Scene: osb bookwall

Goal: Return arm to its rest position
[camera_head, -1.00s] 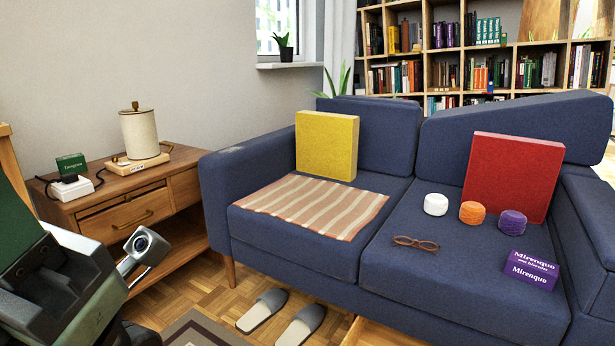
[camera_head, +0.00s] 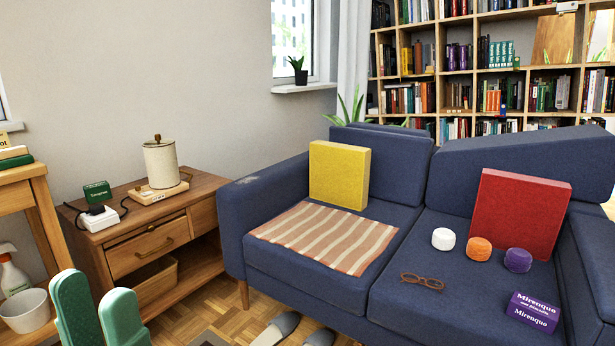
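My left gripper (camera_head: 95,295) shows at the bottom left as two green fingers pointing up. There is a gap between the fingers and nothing is seen in it, so it is open and empty. The fingers appear in front of the wooden side table (camera_head: 150,218) in the picture, apart from anything I can see. The rest of my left arm is below the picture's edge. My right gripper is out of view.
A wooden stand (camera_head: 45,220) is at the left. Slippers (camera_head: 277,329) lie on the floor.

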